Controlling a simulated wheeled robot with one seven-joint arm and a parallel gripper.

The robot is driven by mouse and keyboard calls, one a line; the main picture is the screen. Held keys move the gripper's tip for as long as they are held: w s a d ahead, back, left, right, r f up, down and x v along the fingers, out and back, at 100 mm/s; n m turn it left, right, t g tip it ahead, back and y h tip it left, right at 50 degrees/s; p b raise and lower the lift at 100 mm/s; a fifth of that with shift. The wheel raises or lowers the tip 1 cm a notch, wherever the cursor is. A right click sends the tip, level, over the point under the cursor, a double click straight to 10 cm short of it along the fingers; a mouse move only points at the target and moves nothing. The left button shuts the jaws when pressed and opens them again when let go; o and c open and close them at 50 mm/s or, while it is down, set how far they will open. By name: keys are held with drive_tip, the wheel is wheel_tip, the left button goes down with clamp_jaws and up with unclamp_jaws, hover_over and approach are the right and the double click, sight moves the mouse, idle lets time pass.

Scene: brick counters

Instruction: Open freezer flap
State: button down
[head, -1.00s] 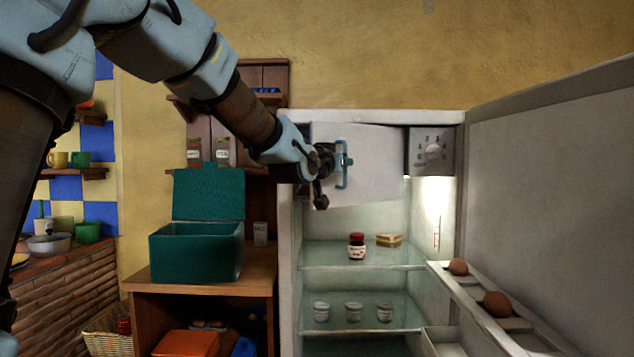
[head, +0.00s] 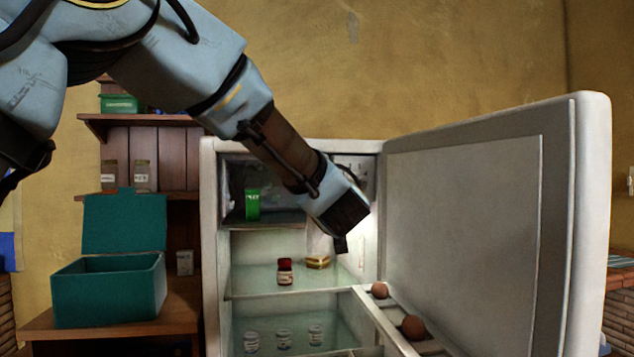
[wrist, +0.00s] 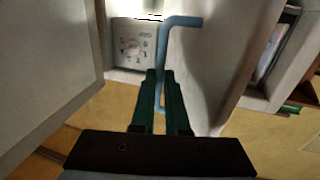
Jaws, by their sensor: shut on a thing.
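The freezer flap (wrist: 208,75) is a pale panel with a blue bar handle (wrist: 183,21), seen in the wrist view. My gripper (wrist: 160,82) has its green fingers closed around the handle's bar. The flap is swung open to the right. The freezer compartment (head: 290,178) is exposed, with a green box (head: 252,204) standing inside at its left.
The fridge door (head: 465,220) stands wide open at the right, with eggs (head: 413,327) on its rack. The dial panel (wrist: 133,45) is close to my gripper. A jar (head: 285,271) and a sandwich (head: 318,261) sit on the shelf below. A teal box (head: 110,292) stands left.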

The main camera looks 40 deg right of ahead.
drive_tip(key=shift+s+d+r+n+t+y+p, duration=0.1)
drive_tip(key=shift+s+d+n+t+y+p, duration=0.5)
drive_tip(key=shift+d+p, duration=0.4)
drive_tip(key=shift+s+d+r+n+t+y+p, duration=0.1)
drive_tip(key=shift+s+d+n+t+y+p, duration=0.45)
drive_tip(key=shift+d+p, duration=0.45)
drive_tip(key=shift+s+a, duration=0.15)
drive_tip(key=c, duration=1.2)
unclamp_jaws()
drive_tip(key=shift+f, duration=0.1)
drive_tip(key=shift+o, duration=1.4)
drive_tip(key=shift+s, duration=0.1)
drive_tip(key=shift+s+f, duration=0.1)
